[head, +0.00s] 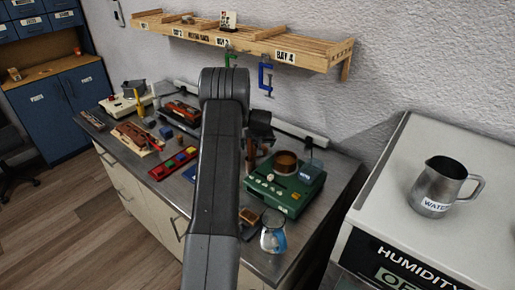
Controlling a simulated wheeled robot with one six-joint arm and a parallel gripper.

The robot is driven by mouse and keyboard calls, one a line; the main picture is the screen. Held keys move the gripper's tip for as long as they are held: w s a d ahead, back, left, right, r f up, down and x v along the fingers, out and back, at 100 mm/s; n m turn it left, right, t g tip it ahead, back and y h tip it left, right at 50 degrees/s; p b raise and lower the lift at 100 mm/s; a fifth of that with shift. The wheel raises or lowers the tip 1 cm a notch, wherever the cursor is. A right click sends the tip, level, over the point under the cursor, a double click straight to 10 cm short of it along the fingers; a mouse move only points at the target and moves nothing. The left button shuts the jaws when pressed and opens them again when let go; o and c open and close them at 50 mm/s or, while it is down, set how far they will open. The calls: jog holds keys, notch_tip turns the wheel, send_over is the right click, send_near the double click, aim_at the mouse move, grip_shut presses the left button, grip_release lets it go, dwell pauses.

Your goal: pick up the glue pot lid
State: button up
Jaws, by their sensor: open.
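A brown round pot (286,162), which looks like the glue pot, stands on a green appliance (283,190) on the workbench. A small grey-blue piece (311,169) sits just right of the pot; it may be the lid, but I cannot tell for sure. My gripper (250,160) is partly hidden behind my dark arm, left of the pot and apart from it. It is open, and I see nothing held in it.
A blue-and-white jug (273,232) stands at the bench's front. Red trays (172,163) and tools lie to the left. A wooden wall shelf (250,42) with clamps hangs above. A metal pitcher (440,187) stands on the humidity cabinet (425,235) at right.

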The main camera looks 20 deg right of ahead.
jog(key=shift+c, duration=0.2)
jog(key=c, duration=0.9)
